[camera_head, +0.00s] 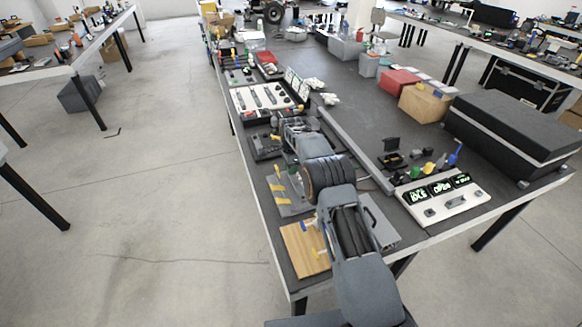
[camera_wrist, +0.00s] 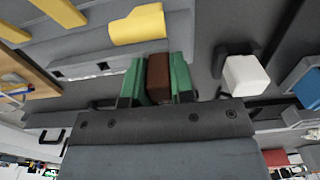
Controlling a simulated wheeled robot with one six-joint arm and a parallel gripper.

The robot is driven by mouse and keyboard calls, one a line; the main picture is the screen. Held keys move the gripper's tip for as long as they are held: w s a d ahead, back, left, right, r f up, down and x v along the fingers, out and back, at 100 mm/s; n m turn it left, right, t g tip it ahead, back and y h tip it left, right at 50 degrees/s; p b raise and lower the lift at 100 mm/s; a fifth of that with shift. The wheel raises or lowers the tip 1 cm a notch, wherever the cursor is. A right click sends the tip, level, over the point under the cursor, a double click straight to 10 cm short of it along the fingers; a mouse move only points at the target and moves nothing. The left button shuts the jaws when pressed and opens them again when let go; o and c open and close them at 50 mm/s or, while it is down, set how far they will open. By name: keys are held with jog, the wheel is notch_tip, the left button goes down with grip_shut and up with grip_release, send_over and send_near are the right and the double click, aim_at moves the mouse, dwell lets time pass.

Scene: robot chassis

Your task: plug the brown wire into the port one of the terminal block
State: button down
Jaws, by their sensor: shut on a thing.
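My gripper (camera_wrist: 158,80) is shut on a brown block-shaped piece (camera_wrist: 158,76), which appears to be the end of the brown wire. The piece stands between the green fingertips; no trailing wire can be made out. A grey block (camera_wrist: 75,66) with small dark square openings lies just left of the fingertips and looks like the terminal block. Yellow tabs (camera_wrist: 137,25) sit by it; yellow tabs (camera_head: 279,188) also show on a grey plate in the head view. I cannot tell which opening is port one. My arm hides the held piece in the head view.
A white piece (camera_wrist: 246,76) and a blue piece (camera_wrist: 309,88) stand to the right in the wrist view. A wooden board (camera_head: 303,250) lies near the table's front corner. A white panel with green displays (camera_head: 441,198) and a black case (camera_head: 512,135) stand to the right.

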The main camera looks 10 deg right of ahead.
jog(key=c, duration=0.9)
grip_release()
notch_tip(320, 180, up, 14)
jog(key=shift+f, duration=0.15)
